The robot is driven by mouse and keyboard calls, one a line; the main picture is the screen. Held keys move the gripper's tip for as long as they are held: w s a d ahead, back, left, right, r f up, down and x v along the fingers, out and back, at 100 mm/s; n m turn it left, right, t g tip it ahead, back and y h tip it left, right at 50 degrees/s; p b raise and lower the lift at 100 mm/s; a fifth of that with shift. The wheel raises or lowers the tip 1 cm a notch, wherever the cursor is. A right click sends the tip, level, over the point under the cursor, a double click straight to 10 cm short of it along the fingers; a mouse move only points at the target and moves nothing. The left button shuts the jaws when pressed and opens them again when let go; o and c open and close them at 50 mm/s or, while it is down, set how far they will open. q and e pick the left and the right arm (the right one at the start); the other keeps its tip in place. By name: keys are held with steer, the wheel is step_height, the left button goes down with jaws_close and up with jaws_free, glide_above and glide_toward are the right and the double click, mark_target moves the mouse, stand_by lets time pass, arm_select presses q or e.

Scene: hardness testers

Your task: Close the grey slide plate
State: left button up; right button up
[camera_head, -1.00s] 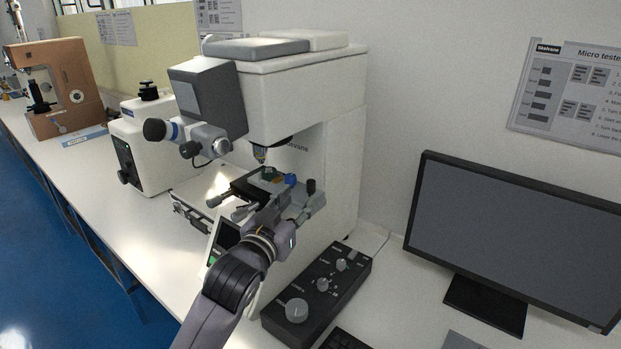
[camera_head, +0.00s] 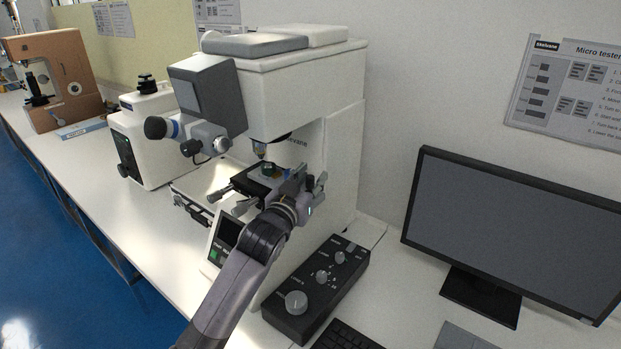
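The white hardness tester (camera_head: 300,100) stands in the middle of the bench. My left gripper (camera_head: 309,181) is at the right side of the stage, close to the tester's white column. Its fingers partly cover the stage's right side, and I cannot tell whether they touch anything or how far apart they are. I cannot clearly single out the grey slide plate; it may be partly hidden by the gripper. My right gripper is out of view.
A black control box (camera_head: 318,290) with knobs lies right of my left arm. A monitor (camera_head: 510,235) and a keyboard (camera_head: 345,336) are at the right. A small screen panel (camera_head: 226,232) stands left of the arm. Another white tester (camera_head: 150,140) is at the left.

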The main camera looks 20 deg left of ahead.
arm_select(q)
jaws_close()
stand_by(0.6)
